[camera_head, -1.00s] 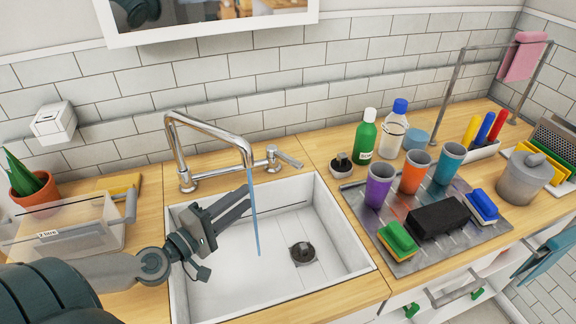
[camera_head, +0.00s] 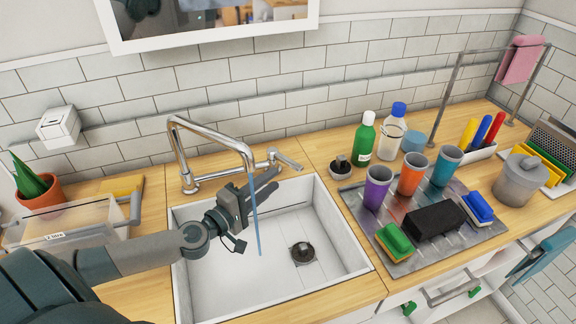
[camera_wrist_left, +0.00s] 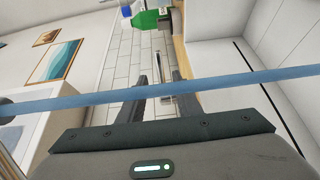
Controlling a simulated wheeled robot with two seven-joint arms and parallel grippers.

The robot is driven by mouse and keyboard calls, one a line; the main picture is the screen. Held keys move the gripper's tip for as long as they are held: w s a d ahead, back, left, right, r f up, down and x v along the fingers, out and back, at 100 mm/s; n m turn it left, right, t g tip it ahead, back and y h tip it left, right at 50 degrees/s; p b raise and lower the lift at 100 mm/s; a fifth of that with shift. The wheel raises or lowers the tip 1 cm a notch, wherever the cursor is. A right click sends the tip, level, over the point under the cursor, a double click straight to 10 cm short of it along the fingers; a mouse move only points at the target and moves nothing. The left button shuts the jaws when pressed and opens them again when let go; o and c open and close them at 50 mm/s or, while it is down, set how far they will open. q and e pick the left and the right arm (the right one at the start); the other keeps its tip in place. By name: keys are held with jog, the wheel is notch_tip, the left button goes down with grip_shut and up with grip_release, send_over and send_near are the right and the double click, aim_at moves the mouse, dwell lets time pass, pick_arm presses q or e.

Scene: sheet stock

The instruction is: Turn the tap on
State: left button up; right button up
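The chrome tap (camera_head: 213,133) arches over the white sink (camera_head: 215,289) from the back left. Its lever handle (camera_head: 288,160) sticks out to the right at the sink's back edge. A thin blue stream (camera_head: 256,220) hangs from the spout toward the basin. My left gripper (camera_head: 272,182) is over the sink, behind or beside the stream, with its fingers pointing toward the handle and apart from it. In the left wrist view the two fingers stand apart, with a metal bar (camera_wrist_left: 163,88) visible between them farther off. The stream (camera_wrist_left: 230,82) crosses that view. My right gripper is not in view.
A green bottle (camera_head: 363,140) and a dark brush (camera_head: 340,166) stand right of the handle. A metal drain board (camera_head: 407,262) holds cups and sponges at the right. A clear box (camera_head: 75,222) and a potted plant (camera_head: 38,190) are at the left.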

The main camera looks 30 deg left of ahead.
aim_at(290, 166)
pick_arm(q)
jog(key=p+x, duration=0.1)
jog(key=x, duration=0.6)
jog(key=shift+w+d, duration=0.1)
jog(key=shift+w, duration=0.3)
jog(key=shift+p, duration=0.3)
grip_shut()
